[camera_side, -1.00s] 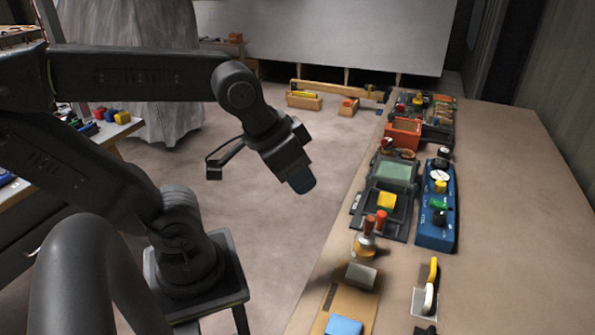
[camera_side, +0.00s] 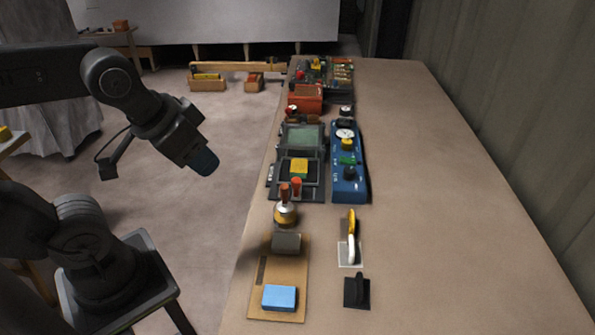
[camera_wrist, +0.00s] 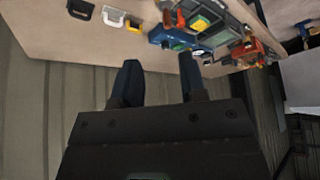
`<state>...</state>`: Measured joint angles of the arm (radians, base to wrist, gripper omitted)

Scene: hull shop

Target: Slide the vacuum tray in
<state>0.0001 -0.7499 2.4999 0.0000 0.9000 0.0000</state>
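A dark frame device with a pale green panel (camera_side: 303,137) stands on the bench in the side view. At its near end is a dark tray-like part (camera_side: 311,193) with a yellow block (camera_side: 299,166) on it; I cannot tell for certain that this is the vacuum tray. The part looks seated against the frame, but any gap is too small to judge. My gripper (camera_side: 205,163) hangs in the air left of the bench, apart from the device and pointing down to the right. In the wrist view my gripper (camera_wrist: 160,75) has its fingers apart with nothing between them.
A blue control box (camera_side: 348,170) stands right of the device, with an orange box (camera_side: 305,97) behind. Nearer are an orange-handled tool (camera_side: 286,213), a wooden board (camera_side: 262,300) with a blue block (camera_side: 279,297), and a yellow-handled trowel (camera_side: 350,252). The bench's right side is clear.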

